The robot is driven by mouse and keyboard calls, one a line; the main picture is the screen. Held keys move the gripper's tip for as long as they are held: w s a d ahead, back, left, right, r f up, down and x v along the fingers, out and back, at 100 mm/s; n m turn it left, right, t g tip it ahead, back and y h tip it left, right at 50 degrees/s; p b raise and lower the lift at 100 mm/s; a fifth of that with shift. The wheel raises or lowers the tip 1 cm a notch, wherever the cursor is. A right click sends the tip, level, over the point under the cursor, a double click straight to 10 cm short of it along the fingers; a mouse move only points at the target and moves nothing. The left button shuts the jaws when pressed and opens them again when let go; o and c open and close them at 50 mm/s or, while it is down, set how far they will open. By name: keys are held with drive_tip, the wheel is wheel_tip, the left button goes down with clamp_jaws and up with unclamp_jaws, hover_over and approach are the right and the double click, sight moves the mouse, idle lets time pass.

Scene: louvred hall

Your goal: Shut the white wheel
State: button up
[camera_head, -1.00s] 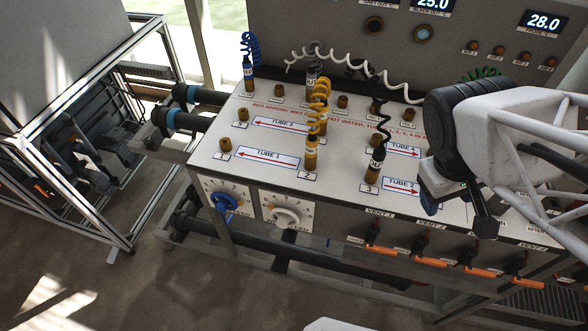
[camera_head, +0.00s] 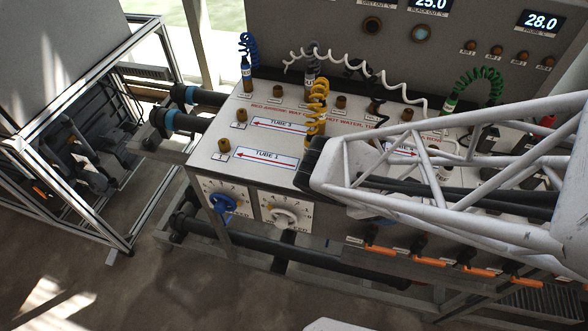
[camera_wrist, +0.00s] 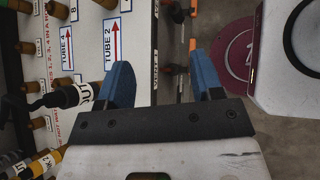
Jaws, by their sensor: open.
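The white wheel (camera_head: 285,214) is a small handle on a square white dial plate on the bench's front panel, low and left of centre in the head view. It is unobstructed there, but I cannot read its exact setting. It does not show in the wrist view. My gripper (camera_wrist: 163,78) has two blue fingers spread apart with nothing between them, over the bench's front edge in the wrist view. In the head view my arm covers most of the gripper, to the right of the white wheel and apart from it.
A blue wheel (camera_head: 222,203) sits on a similar dial just left of the white one. Orange vent levers (camera_head: 430,261) line the front to the right. Coiled leads, including a yellow one (camera_head: 317,100), stand on the bench top (camera_head: 215,150). The floor in front is open.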

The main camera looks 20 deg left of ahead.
drive_tip(key=a+f+n+t+h, duration=0.1)
drive_tip(key=a+f+n+t, duration=0.4)
drive_tip(key=a+f+n, duration=0.15)
drive_tip(key=n+t+y, duration=1)
drive_tip(key=n, duration=1)
approach(280, 226)
drive_tip(key=shift+w, duration=0.4)
drive_tip(key=shift+w+r, duration=0.1)
drive_tip(key=shift+w, duration=0.15)
drive_tip(key=shift+w, duration=3.65)
drive_tip(key=shift+c, duration=0.2)
